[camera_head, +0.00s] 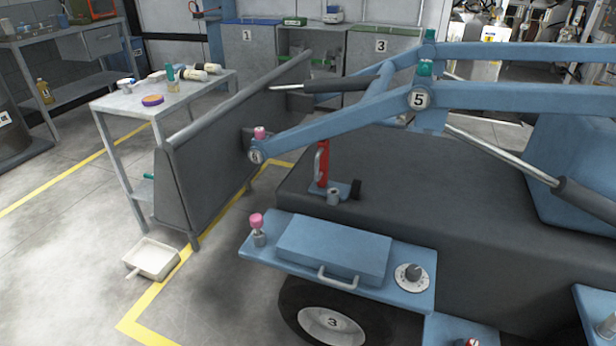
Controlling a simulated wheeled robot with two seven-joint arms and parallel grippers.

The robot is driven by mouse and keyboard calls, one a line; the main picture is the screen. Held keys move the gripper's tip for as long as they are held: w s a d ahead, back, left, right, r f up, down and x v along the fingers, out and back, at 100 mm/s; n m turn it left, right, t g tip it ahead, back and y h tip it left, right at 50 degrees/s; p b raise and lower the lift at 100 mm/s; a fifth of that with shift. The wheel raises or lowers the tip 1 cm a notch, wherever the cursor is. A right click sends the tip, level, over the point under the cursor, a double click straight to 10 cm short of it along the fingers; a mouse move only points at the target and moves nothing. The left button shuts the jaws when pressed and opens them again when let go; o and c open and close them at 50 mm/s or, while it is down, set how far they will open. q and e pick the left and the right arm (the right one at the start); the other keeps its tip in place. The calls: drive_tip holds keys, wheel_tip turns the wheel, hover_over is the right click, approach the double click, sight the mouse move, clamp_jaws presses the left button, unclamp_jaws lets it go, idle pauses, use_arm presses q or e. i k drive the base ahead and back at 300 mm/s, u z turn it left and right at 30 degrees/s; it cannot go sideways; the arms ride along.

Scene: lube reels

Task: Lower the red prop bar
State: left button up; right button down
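The red prop bar (323,165) stands upright near the front left of the dark machine body (400,185). Its foot is at a small blue bracket (342,189) with a grey cylinder and a dark block. Its top reaches the underside of the blue lift arm (330,131); I cannot tell whether they touch. A thin pale curved piece runs along its left side. Neither of my grippers is in view.
A blue side step (405,284) with a box, a handle, a dial and a pink-topped fitting juts out above a wheel (331,325). A grey panel (205,165) and a metal table (120,103) stand to the left. A white tray (152,257) lies on the floor.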

sight(321, 160)
drive_tip(key=z, duration=0.15)
drive_tip(key=i, duration=1.15)
drive_tip(key=u, duration=0.1)
